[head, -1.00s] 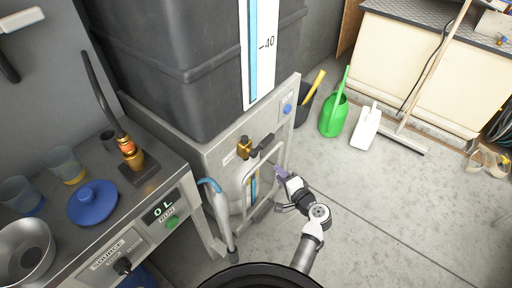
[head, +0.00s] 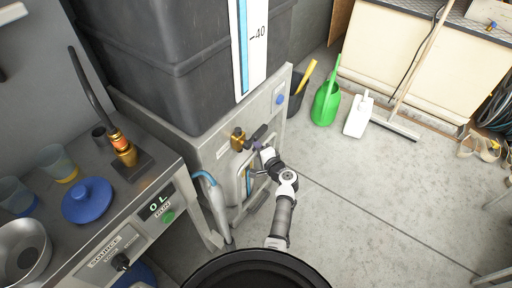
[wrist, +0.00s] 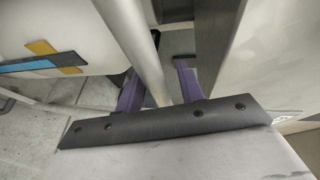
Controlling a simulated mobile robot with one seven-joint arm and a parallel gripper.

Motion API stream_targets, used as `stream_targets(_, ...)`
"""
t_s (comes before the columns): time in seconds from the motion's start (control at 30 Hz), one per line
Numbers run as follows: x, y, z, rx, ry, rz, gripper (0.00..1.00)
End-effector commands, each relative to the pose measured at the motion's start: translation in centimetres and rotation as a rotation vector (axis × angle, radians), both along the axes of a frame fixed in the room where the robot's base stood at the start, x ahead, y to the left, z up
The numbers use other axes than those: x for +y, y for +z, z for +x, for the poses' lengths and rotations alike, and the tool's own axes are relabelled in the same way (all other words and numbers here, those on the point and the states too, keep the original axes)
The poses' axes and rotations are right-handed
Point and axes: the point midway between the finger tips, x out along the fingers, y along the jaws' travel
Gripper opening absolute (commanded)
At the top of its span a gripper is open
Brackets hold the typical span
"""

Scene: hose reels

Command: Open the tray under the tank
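The dark grey tank (head: 165,65) stands on a light grey metal stand (head: 212,145). A pale bar handle (head: 242,170) is on the stand's front below the tank; my arm hides part of it. I cannot clearly make out the tray's edges. My gripper (head: 259,147) is at the upper part of this front, close to the handle. In the wrist view a round grey bar (wrist: 141,55) runs between the two purple fingers of my gripper (wrist: 158,82). The fingers are apart, with a gap beside the bar on the right.
A brass valve with a dark lever (head: 240,140) sits just above the handle. A grey nozzle on a blue hose (head: 212,200) hangs left of it. A bench (head: 165,180) with cups and a blue lid stands at left.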

Motion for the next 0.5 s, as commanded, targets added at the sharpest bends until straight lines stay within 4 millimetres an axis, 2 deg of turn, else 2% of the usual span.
stream_targets(0.33, 0.22, -0.04, 0.38, -0.001, -0.001, -0.001, 0.38)
stream_targets(0.5, 0.21, -0.05, 0.36, -0.001, -0.001, -0.001, 0.16)
